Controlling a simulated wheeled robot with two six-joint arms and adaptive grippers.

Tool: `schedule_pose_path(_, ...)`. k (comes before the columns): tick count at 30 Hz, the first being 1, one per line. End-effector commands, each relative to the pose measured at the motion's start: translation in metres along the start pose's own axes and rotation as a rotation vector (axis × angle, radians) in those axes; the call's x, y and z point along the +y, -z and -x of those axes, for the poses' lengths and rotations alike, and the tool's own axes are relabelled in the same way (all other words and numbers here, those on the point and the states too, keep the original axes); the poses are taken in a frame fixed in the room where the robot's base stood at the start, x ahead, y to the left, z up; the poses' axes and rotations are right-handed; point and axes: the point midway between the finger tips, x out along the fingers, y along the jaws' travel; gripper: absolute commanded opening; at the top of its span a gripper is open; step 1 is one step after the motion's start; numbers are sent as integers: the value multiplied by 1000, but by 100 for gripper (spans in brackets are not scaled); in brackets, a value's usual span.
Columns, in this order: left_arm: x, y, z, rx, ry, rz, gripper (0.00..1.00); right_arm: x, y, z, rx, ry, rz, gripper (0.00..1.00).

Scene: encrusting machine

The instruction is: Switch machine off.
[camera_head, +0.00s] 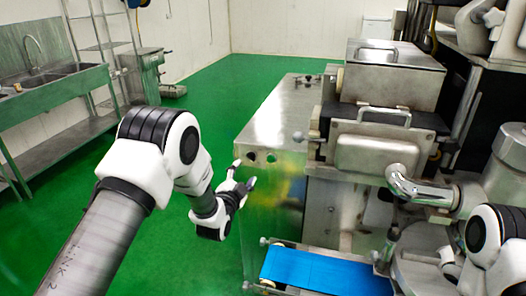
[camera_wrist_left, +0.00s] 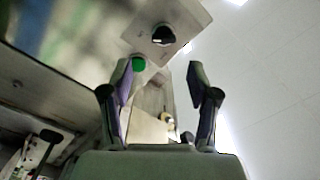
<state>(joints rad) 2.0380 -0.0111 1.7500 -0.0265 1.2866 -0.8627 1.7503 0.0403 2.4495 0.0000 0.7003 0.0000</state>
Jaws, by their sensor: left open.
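The encrusting machine (camera_head: 290,120) is a steel cabinet with a blue conveyor belt at its front. On its panel, two small round controls, a left one (camera_head: 250,156) and a right one (camera_head: 271,157), show in the head view. In the left wrist view there is a black rotary knob (camera_wrist_left: 163,36) on a plate and a green button (camera_wrist_left: 138,64) beside it. My left gripper (camera_head: 244,173) is open and empty just in front of the cabinet's left side; its two fingers (camera_wrist_left: 160,75) frame the panel, apart from the knob. My right gripper is not clearly distinguishable among the metal parts at right.
The blue belt (camera_head: 310,271) lies low in front. A curved steel pipe (camera_head: 415,188) and hoppers crowd the right. A sink bench (camera_head: 50,90) and a rack stand at left. The green floor (camera_head: 215,95) between is free.

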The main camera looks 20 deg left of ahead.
Motion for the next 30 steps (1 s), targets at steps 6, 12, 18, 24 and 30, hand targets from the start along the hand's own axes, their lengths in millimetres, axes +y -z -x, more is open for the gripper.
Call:
schedule_pose_path(6,-2,1,-31,0,2,1,60,0,-1,13,-2,0,1,40)
schedule_pose_path(12,0,0,-66,-1,0,2,60,0,0,22,-1,0,0,40)
schedule_pose_path(18,1,-2,-76,-3,-2,2,60,0,0,23,-1,0,0,40)
schedule_pose_path(24,2,-2,-76,-3,-2,2,43,0,0,23,-1,0,0,40)
schedule_pose_path(30,2,-2,-76,-3,-2,2,0,0,0,23,-1,0,0,40)
